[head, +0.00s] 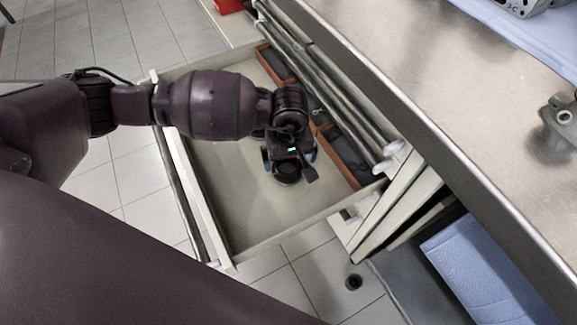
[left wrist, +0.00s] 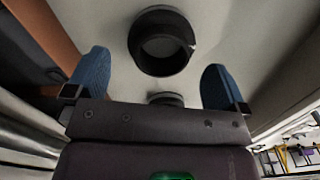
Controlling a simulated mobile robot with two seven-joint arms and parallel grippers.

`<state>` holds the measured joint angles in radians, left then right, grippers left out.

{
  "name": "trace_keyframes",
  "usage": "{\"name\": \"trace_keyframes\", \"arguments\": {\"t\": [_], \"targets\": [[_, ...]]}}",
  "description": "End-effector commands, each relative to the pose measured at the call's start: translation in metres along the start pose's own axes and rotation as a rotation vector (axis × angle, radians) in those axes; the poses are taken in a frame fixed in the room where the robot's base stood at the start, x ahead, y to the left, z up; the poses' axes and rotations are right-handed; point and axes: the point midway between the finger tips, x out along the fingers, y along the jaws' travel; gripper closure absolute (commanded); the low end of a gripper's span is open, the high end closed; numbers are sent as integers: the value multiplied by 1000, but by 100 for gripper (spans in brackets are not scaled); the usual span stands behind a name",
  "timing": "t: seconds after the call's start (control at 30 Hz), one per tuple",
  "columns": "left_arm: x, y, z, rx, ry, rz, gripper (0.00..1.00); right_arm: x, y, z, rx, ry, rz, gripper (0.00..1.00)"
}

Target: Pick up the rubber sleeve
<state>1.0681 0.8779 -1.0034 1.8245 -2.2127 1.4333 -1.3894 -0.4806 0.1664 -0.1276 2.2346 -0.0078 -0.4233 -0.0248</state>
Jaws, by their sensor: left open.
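The rubber sleeve (left wrist: 160,42) is a short black ring lying on the pale drawer floor. In the left wrist view it is just beyond my fingertips, between their lines and apart from them. In the head view a black ring (head: 287,173) shows right by the gripper, partly covered by it. My left gripper (head: 289,157) is inside the open drawer, pointing down, with its blue-padded fingers spread and nothing held. They also show in the left wrist view (left wrist: 155,72). A second dark round item (left wrist: 165,98) is mostly hidden behind the gripper body. My right gripper is not in view.
The open drawer (head: 235,215) has orange-brown bins (head: 345,158) with dark contents along its right side. A steel workbench (head: 440,75) overhangs at the right, with a metal part (head: 562,117) on it. The drawer floor near the front is clear.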

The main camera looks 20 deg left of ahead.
Motion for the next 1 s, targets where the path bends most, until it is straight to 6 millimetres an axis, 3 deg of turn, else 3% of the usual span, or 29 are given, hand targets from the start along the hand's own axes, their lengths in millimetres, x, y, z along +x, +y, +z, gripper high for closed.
{"name": "trace_keyframes", "arguments": {"t": [0.17, 0.3, 0.57, 0.67, 0.87, 1.0], "targets": [[29, -4, 0, -1, -10, -7, 0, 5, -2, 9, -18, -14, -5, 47], [46, -4, 0, -1, -8, -4, 0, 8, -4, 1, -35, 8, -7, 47], [46, -2, -2, -1, -1, 1, 0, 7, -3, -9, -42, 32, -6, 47], [46, -3, -2, -1, -1, 1, 11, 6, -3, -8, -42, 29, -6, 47], [46, -3, -2, -1, -1, 0, 41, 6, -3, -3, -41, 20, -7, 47], [47, -3, -2, -1, -1, 0, 42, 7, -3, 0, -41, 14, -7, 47]]}}
